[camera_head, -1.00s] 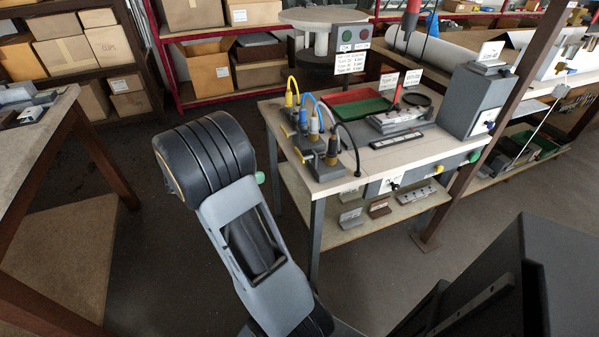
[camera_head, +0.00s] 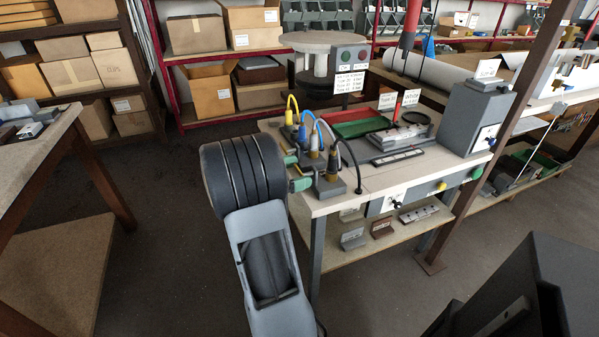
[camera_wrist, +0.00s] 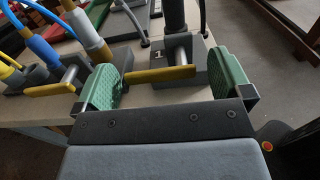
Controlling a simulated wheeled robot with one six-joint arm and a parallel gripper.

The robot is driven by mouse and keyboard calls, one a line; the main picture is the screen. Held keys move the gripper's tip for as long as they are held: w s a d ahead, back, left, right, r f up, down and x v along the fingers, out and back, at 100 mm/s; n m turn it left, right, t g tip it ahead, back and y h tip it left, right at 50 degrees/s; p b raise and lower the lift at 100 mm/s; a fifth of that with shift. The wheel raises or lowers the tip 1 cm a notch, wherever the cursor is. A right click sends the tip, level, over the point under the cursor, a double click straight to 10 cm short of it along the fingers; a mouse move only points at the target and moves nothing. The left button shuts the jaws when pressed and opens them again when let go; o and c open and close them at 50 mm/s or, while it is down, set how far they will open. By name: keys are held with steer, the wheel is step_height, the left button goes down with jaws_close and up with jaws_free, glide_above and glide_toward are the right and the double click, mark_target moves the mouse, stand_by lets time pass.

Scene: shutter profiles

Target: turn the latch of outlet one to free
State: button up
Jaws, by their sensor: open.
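Outlet one is a dark grey block (camera_wrist: 200,68) marked "1" in the wrist view, with a thick black plug (camera_wrist: 175,17) standing in it. Its latch (camera_wrist: 160,75) is a yellow bar on a metal pin, lying crosswise in the picture and pointing left. My gripper (camera_wrist: 165,84) is open, with one green fingertip on each side of the latch; I cannot tell whether either touches it. In the head view, my gripper (camera_head: 296,172) is at the left edge of the bench beside the outlets, and the black plug (camera_head: 333,160) stands in the nearest block.
A neighbouring outlet with its own yellow latch (camera_wrist: 55,90) lies close to the left finger. More outlets with yellow and blue cables (camera_head: 302,130) stand behind. A red and green tray (camera_head: 360,122) and a grey box (camera_head: 475,118) are farther right on the bench (camera_head: 400,170).

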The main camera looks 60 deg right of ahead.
steer(key=shift+s+d, duration=0.3)
steer(key=shift+d, duration=0.1)
steer(key=shift+c, duration=0.4)
steer(key=c, duration=0.8)
steer(key=shift+c, duration=0.2)
